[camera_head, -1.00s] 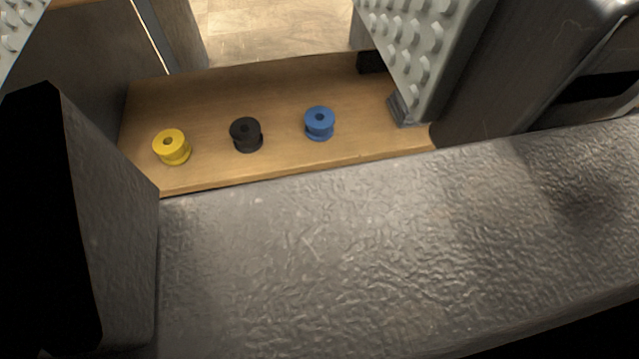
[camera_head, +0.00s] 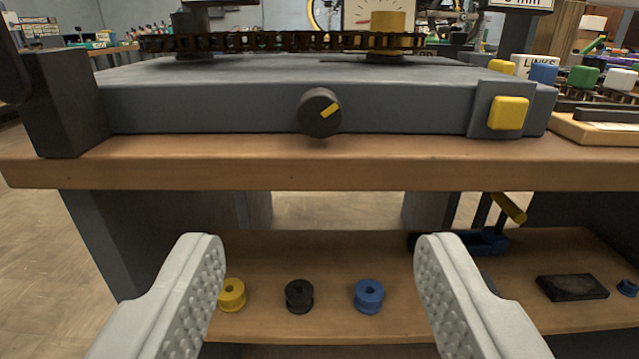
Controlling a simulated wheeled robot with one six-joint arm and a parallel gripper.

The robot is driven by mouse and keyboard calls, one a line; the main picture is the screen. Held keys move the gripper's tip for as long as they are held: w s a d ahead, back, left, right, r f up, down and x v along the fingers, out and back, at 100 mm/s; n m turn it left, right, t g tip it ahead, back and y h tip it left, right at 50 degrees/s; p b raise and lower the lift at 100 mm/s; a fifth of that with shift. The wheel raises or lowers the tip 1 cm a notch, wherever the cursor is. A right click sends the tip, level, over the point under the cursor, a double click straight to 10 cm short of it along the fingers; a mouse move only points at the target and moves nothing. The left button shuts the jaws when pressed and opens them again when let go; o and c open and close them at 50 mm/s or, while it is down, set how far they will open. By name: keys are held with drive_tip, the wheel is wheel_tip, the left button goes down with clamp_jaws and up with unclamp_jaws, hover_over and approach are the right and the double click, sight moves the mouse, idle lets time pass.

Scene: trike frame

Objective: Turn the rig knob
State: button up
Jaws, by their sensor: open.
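The rig knob (camera_head: 320,112) is a round dark knob with a yellow pointer mark. It sits on the front face of the grey rig (camera_head: 220,108), and its pointer is tilted toward the upper right. My gripper (camera_head: 318,258) is open and empty, with a pale textured finger on each side of the picture. It is in front of the bench and appears lower than the knob, apart from it. Nothing hides the knob.
The rig stands on a wooden bench top (camera_head: 300,165) with a chain and a yellow button (camera_head: 508,113). Yellow (camera_head: 232,295), black (camera_head: 299,297) and blue (camera_head: 368,296) spools stand on the lower shelf. A dark block (camera_head: 572,288) lies at right. Space before the knob is clear.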

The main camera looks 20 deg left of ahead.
sight(320, 118)
drive_tip(key=w+a+m, duration=0.1)
drive_tip(key=w, duration=0.4)
drive_tip(key=w+a+m, duration=0.1)
drive_tip(key=w+a, duration=0.1)
drive_tip(key=w, duration=0.4)
drive_tip(key=w+a+m, duration=0.1)
drive_tip(key=w+m, duration=0.1)
drive_tip(key=w, duration=0.4)
drive_tip(key=shift+a, duration=0.4)
drive_tip(key=c, duration=1)
drive_tip(key=shift+n, duration=0.8)
drive_tip(key=o, duration=1)
